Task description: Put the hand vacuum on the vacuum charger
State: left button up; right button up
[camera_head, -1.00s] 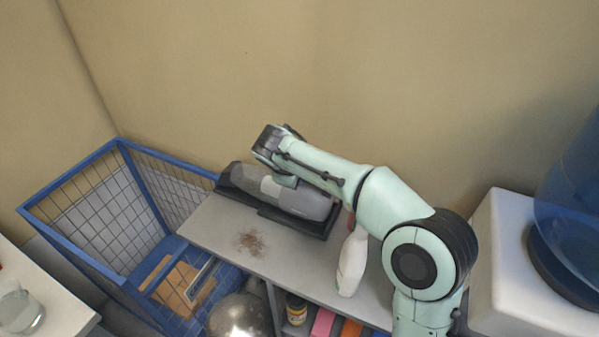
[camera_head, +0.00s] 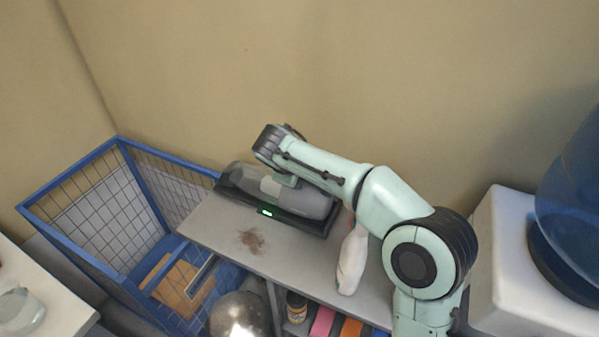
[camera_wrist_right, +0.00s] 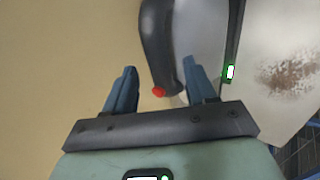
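The hand vacuum (camera_head: 307,201), grey with a clear front part, lies on the black vacuum charger (camera_head: 232,199) at the back of the grey shelf top. A green light shows on the charger's front edge, also visible on the charger in the right wrist view (camera_wrist_right: 230,73). My right arm reaches over the vacuum from the right; its fingers are hidden in the head view. In the right wrist view my right gripper (camera_wrist_right: 162,82) is open, fingers wide apart. The vacuum's dark handle (camera_wrist_right: 157,42), with a red button, lies between and just beyond the fingertips, close to one finger. My left gripper is out of view.
A white bottle (camera_head: 352,262) stands on the shelf top (camera_head: 205,226) beside my right arm. Brown dirt (camera_head: 251,241) lies in front of the charger. A blue wire crate (camera_head: 75,187) is at left. A white unit with a blue water bottle (camera_head: 570,215) is at right.

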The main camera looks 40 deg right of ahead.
jog(key=p+v, duration=0.1)
jog(key=v, duration=1.2)
jog(key=shift+a+r+p, duration=0.15)
jog(key=shift+p, duration=0.15)
